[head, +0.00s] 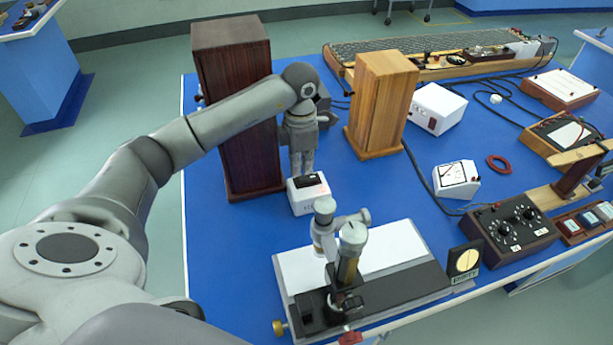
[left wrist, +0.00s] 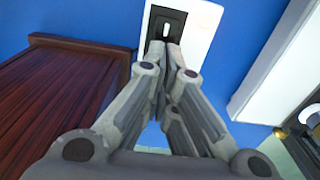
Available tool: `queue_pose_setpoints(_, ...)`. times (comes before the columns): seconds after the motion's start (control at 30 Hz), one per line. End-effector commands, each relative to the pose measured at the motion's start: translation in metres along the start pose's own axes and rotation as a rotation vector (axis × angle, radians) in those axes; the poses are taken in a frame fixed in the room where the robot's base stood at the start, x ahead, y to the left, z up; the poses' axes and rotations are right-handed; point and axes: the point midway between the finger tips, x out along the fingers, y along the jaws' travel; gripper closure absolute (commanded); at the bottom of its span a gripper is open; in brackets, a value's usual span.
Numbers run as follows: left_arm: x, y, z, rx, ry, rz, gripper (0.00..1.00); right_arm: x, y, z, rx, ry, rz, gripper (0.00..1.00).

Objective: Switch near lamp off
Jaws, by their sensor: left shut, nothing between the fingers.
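My left gripper (head: 303,172) points down over this box, fingers shut and empty. The tips are at or just above the black plate; I cannot tell if they touch. A faint reddish spot shows on the box top. Which thing is the near lamp, and whether it is lit, I cannot tell. My right gripper is not in view.
The tall dark cabinet (head: 232,110) stands close left of my gripper. A lighter wooden cabinet (head: 382,105) stands to the right. A microscope-like instrument (head: 350,250) on a white and black base is close in front. Meters and cables fill the right side.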

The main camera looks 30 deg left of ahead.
Motion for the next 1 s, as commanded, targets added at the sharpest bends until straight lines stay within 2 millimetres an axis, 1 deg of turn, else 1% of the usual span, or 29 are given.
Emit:
queue_pose_setpoints(0.27,0.001,0.000,0.000,0.000,0.000,0.000,1.00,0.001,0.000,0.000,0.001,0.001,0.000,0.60)
queue_pose_setpoints(1.0,0.013,0.000,0.000,0.000,0.001,0.000,1.00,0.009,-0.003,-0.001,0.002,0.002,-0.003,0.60)
